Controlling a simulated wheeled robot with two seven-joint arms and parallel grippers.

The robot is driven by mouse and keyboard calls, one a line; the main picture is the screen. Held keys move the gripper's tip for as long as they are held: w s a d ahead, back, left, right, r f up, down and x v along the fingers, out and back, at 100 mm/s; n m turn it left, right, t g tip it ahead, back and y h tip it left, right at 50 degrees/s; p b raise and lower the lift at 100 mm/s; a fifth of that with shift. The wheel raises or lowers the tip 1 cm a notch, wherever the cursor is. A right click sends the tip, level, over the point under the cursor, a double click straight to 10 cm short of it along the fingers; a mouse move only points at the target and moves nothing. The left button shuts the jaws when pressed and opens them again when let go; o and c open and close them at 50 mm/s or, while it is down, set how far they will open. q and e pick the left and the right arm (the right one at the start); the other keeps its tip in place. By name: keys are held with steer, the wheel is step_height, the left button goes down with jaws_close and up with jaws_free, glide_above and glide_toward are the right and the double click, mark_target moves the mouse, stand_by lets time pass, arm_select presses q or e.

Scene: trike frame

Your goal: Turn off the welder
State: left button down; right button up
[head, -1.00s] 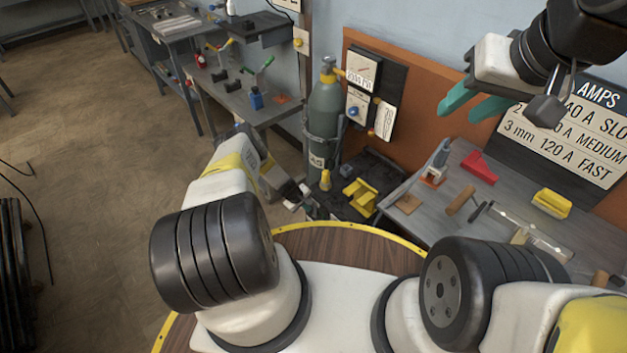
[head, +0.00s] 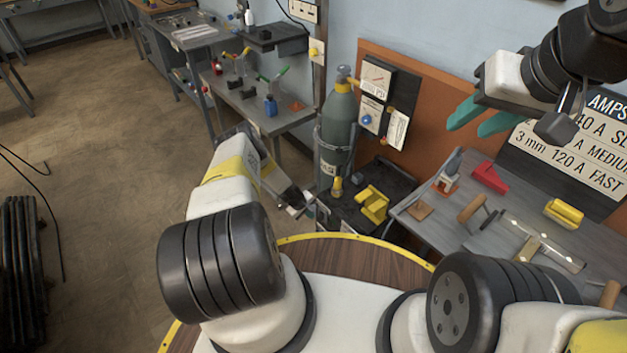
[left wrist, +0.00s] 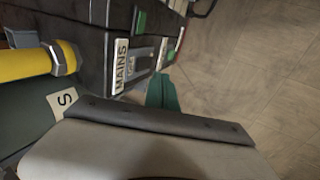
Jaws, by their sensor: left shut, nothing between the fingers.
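In the left wrist view a dark machine, seemingly the welder, carries a white MAINS label (left wrist: 120,66) beside a light grey switch plate (left wrist: 141,68). A green part (left wrist: 162,56) sits near that plate. My left gripper (left wrist: 161,92) shows its teal fingers shut and empty, close to the plate's lower edge; contact cannot be told. In the head view my left arm reaches down beside a black unit (head: 400,183), and its fingertips are hard to make out. My right gripper (head: 482,119) is open and empty, high over the right bench.
A grey-green gas cylinder (head: 340,120) stands behind the black unit, with a yellow clamp-like part (head: 373,204) on that unit. The right bench (head: 440,222) holds several tools. Open floor is at left.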

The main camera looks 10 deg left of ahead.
arm_select(q)
step_height(320, 180, up, 9)
steer(key=s, duration=0.1)
steer(key=shift+a+f, duration=0.15)
steer(key=shift+a, duration=0.3)
steer(key=w+r+m, duration=0.2)
steer(key=w+r, duration=0.2)
steer(key=r, duration=0.9)
steer(key=s+d+r+m, duration=0.1)
steer(key=s+r+m, duration=0.1)
steer(key=r, duration=1.3)
steer(key=s+d+r+m, duration=0.2)
steer(key=r+m, duration=0.1)
steer(key=r, duration=1.2)
steer(key=s+d+r+m, duration=0.1)
steer(key=s+d+r, duration=0.1)
steer(key=s+r, duration=0.7)
steer(key=s+r+m, duration=0.1)
steer(key=s+r, duration=0.3)
steer(key=s, duration=0.3)
steer(key=s+r+m+t, duration=0.1)
steer(key=s+r, duration=0.3)
steer(key=s, duration=0.4)
steer(key=s+d+r+m+t, duration=0.1)
steer(key=s+r, duration=0.3)
steer(key=s, duration=0.4)
steer(key=shift+s+r+y, duration=0.15)
steer(key=shift+r+y, duration=0.05)
steer(key=shift+y, duration=0.2)
